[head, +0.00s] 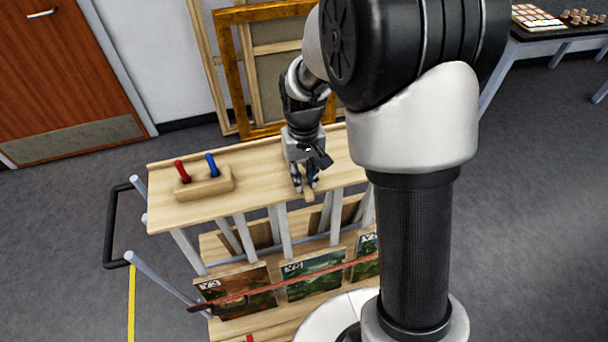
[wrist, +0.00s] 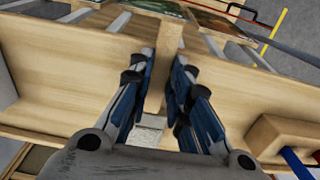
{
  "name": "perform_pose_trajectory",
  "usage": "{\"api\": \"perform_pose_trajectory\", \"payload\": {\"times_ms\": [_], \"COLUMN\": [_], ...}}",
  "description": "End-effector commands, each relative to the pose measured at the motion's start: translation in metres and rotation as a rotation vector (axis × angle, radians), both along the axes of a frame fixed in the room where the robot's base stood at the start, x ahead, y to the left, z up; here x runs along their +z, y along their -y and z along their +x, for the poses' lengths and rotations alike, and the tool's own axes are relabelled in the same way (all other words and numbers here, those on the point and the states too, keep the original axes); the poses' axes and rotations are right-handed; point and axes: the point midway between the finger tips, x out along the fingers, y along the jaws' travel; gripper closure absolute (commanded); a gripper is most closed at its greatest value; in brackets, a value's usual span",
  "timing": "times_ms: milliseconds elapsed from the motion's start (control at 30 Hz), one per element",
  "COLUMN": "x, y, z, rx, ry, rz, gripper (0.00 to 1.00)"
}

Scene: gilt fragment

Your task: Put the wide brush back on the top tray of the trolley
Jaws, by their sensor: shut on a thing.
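The trolley's top tray (head: 258,190) is pale wood and spans the middle of the head view. It also fills much of the wrist view (wrist: 55,80). My gripper (head: 304,184) is over the tray near its front edge, pointing down. In the wrist view my gripper (wrist: 165,65) is shut on the wide brush (wrist: 157,88), with a finger on each side of its wooden handle. A pale part, perhaps the ferrule, shows between the finger bases. A bit of the handle (head: 307,195) shows below the fingertips in the head view. Whether the brush touches the tray I cannot tell.
A wooden block (head: 205,184) with a red and a blue handle stands on the tray's left. Paintings (head: 315,275) stand on the lower rack behind a red strap. A gilt frame (head: 235,75) leans behind the trolley. Bare tray lies between block and gripper.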

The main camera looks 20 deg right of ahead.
Motion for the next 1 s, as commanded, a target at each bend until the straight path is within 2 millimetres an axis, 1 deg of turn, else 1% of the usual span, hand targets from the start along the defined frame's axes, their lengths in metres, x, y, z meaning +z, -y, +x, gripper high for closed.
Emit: {"api": "perform_pose_trajectory", "payload": {"times_ms": [67,300,567,667,767,867,1000], "x": [-0.001,0.000,0.000,0.003,0.013,0.031,0.063], "y": [0.000,0.000,0.000,0.000,0.000,0.000,0.000], "z": [0.000,0.000,0.000,0.000,0.001,0.002,0.003], "rx": [0.000,0.000,0.000,0.000,0.000,0.000,0.000], "ry": [0.000,0.000,0.000,0.001,0.002,0.004,0.005], "rz": [0.000,0.000,0.000,0.000,0.000,0.000,0.000], "gripper": [0.79,0.63,0.62,0.62,0.62,0.62,0.62]}}
